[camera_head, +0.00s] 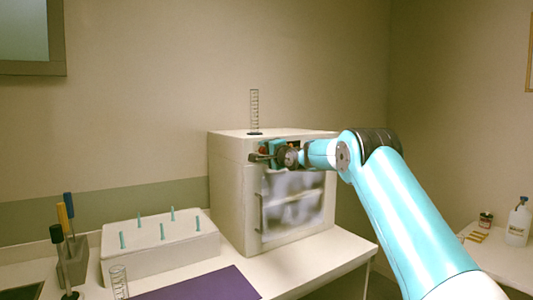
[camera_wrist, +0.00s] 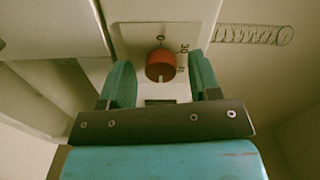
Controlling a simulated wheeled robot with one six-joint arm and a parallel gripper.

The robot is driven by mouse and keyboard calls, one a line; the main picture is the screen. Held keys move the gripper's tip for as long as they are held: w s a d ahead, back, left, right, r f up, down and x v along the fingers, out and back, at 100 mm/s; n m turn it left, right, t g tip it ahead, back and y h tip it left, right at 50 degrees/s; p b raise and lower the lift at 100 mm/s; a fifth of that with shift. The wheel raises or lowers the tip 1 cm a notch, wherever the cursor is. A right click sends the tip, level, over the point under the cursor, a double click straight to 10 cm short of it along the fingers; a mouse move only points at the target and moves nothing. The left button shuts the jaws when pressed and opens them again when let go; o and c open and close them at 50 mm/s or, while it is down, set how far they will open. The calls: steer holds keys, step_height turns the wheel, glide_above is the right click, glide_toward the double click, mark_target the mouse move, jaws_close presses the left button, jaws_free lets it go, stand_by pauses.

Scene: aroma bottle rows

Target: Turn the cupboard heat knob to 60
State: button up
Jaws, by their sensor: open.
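The cupboard (camera_head: 229,201) is a white box with a glazed door (camera_head: 292,207), standing on the bench. Its heat knob (camera_wrist: 160,65) is round and red, set on a pale panel in the wrist view. A "0" shows above the knob and "30" to its right; other marks are hidden or too small to read. My gripper (camera_wrist: 160,80) is open, with one teal finger on each side of the knob and gaps between. In the head view my gripper (camera_head: 262,156) is at the cupboard's upper front, largely covering the knob.
A clear graduated cylinder (camera_head: 254,110) stands on the cupboard. Left of it are a white peg rack (camera_head: 160,250), a holder with pens (camera_head: 72,262), another cylinder (camera_head: 119,282) and a purple mat (camera_head: 205,285). A white bottle (camera_head: 518,224) stands at far right.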

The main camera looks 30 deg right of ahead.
steer(key=s+b, duration=0.6)
steer(key=s, duration=1.1)
steer(key=shift+s+d+b, duration=0.2)
steer(key=shift+d+b, duration=0.1)
steer(key=shift+b, duration=0.1)
steer(key=s+a+f+n+g+y, duration=0.2)
steer(key=s+a+f+n+g, duration=0.15)
steer(key=a, duration=0.45)
steer(key=s+a+f+n+g+y, duration=0.1)
steer(key=s+a+f+n+g, duration=0.25)
steer(key=a, duration=0.55)
steer(key=s+a+f+n+g+y, duration=0.25)
steer(key=s+a+n, duration=0.2)
steer(key=a, duration=0.35)
steer(key=s+a+f+n+g, duration=0.2)
steer(key=s+f+n, duration=0.1)
steer(key=s, duration=0.6)
steer(key=s+a+f+n+g+h, duration=0.1)
steer(key=s+a+f+n+g, duration=0.2)
steer(key=s, duration=0.6)
steer(key=s+a+f+n+g+h, duration=0.1)
steer(key=s+a+f+n+g, duration=0.1)
steer(key=s, duration=0.7)
step_height(320, 180, down, 2)
steer(key=n+g, duration=0.1)
steer(key=n, duration=0.2)
steer(key=shift+s+a, duration=0.15)
steer(key=shift+a, duration=0.2)
